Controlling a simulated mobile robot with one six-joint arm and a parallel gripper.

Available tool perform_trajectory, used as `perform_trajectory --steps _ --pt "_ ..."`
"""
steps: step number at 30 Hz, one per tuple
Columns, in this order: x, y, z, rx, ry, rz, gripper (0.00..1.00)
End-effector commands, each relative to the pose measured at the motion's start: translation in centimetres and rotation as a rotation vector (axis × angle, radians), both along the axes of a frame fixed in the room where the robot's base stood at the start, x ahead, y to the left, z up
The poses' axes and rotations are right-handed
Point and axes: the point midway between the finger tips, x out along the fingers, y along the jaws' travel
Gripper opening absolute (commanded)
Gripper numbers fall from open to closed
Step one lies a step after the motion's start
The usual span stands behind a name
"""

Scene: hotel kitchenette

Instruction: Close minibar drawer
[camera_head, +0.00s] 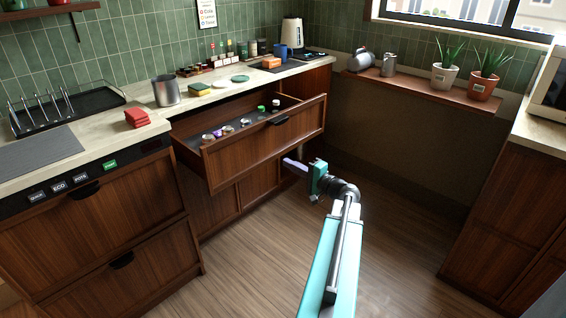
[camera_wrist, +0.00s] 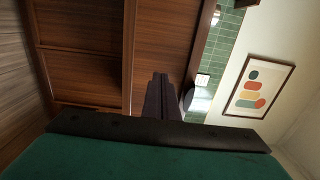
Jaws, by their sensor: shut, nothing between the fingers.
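The minibar drawer (camera_head: 262,143) is a wide dark-wood drawer with a dark handle (camera_head: 279,121). It stands pulled out from under the counter, and several small lidded items lie inside it. My gripper (camera_head: 288,163) is shut and empty. In the head view its fingertips show just below the drawer front's lower edge, right of its middle. In the wrist view the closed fingers (camera_wrist: 159,90) point towards wood panels (camera_wrist: 165,45). I cannot tell whether they touch the wood.
The counter (camera_head: 215,97) above holds a metal canister (camera_head: 166,90), red cloths (camera_head: 137,117) and a rack. Closed drawers (camera_head: 95,235) stand at left. A shelf with potted plants (camera_head: 443,76) is at back right, a wooden cabinet (camera_head: 510,220) at right. The floor (camera_head: 400,210) between is clear.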

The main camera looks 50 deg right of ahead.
Motion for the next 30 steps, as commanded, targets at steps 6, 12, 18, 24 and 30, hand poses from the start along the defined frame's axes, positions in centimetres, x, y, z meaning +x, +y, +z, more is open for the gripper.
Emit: perform_trajectory --steps 6,12,18,24,30 --pt "2.5 -0.3 0.0 0.000 0.000 0.002 0.00" --pt "5.3 -0.5 0.0 0.000 -0.001 0.002 0.00" --pt "8.2 -0.7 0.0 0.000 0.000 0.002 0.00" --pt "10.9 -0.9 0.0 0.000 0.000 0.002 0.00" --pt "12.6 -1.0 0.0 0.000 0.000 0.001 0.00"
